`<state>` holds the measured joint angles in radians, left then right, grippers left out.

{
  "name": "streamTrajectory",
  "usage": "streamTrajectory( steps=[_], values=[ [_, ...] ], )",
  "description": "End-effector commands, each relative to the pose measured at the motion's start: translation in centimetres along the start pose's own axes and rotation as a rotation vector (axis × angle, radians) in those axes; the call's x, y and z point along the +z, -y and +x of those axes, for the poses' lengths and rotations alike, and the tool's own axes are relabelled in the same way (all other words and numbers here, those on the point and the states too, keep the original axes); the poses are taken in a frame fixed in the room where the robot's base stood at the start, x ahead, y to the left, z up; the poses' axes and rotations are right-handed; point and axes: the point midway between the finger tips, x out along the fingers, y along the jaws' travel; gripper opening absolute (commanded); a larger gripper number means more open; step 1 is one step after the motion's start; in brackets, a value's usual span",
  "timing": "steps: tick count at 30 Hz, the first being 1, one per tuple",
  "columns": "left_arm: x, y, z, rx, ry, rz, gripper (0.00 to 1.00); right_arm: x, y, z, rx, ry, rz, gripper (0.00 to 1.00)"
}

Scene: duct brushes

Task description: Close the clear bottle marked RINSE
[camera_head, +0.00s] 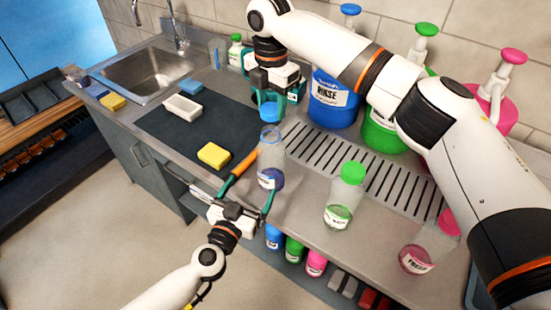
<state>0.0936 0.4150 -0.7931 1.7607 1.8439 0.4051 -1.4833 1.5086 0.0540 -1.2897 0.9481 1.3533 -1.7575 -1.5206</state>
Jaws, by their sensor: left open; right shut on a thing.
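A clear bottle (271,160) with blue liquid low inside stands upright near the counter's front edge. Its small label is too small to read. My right gripper (269,101) is shut on a blue cap (270,113) just above the bottle's mouth; I cannot tell whether the cap touches the neck. My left gripper (263,172) is open at the front of the bottle, one finger left of it and the other at its lower right. I cannot tell whether either finger touches it. A large blue jug (333,101) marked RINSE stands behind.
A green-capped bottle (345,196) and a pink-capped bottle (430,245) stand to the right. Large green (382,132) and pink (498,98) pump jugs stand behind the drain grille (345,157). A yellow sponge (214,155) and white tray (183,107) lie on the dark mat (160,128).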

Motion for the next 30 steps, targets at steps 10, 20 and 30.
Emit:
streamTrajectory(
  steps=[10,20,30],
  values=[
    [1.5,0.7,-0.1,-0.009,0.009,-0.009,0.95,-0.2,0.8,-0.9,0.001,0.001,-0.093,0.24],
    [1.5,0.6,1.1,-0.008,0.010,-0.009,0.95,-0.2,0.7,-0.9,0.001,0.002,-0.090,0.24],
    [1.6,0.7,7.3,-0.007,0.011,-0.010,0.95,-0.2,0.7,-0.9,0.001,0.002,-0.090,0.24]
  ],
)
